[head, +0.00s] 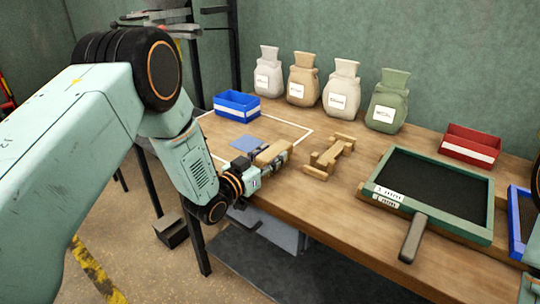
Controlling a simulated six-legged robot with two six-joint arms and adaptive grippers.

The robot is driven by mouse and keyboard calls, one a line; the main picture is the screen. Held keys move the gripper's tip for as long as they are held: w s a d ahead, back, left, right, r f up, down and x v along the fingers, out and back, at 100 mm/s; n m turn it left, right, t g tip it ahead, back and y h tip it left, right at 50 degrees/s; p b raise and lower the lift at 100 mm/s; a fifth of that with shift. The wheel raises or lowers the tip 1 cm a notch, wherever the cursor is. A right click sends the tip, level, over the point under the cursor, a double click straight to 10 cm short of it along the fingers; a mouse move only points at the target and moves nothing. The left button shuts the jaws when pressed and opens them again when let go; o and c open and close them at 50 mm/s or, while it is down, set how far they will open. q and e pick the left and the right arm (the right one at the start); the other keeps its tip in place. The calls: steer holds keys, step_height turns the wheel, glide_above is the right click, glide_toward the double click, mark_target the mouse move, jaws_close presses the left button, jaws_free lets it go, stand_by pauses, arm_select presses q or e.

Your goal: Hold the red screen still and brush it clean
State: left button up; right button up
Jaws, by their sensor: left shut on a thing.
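My left gripper (272,163) is at the front edge of the bench, left of the wooden stand. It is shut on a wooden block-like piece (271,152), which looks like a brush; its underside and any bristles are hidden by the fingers. No red screen shows. A green-framed screen (474,233) with dark mesh and two white labels lies flat on the right, its dark handle (412,238) pointing to the front. A blue-framed screen (515,218) is partly cut off at the right edge. My right gripper is not in view.
A wooden stand (328,157) sits mid-bench. Several sacks (340,90) line the back wall. A red bin (470,147) stands back right. The bench (310,205) is bare in front of the stand.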

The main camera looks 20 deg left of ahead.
arm_select(q)
steer(key=o, duration=1.2)
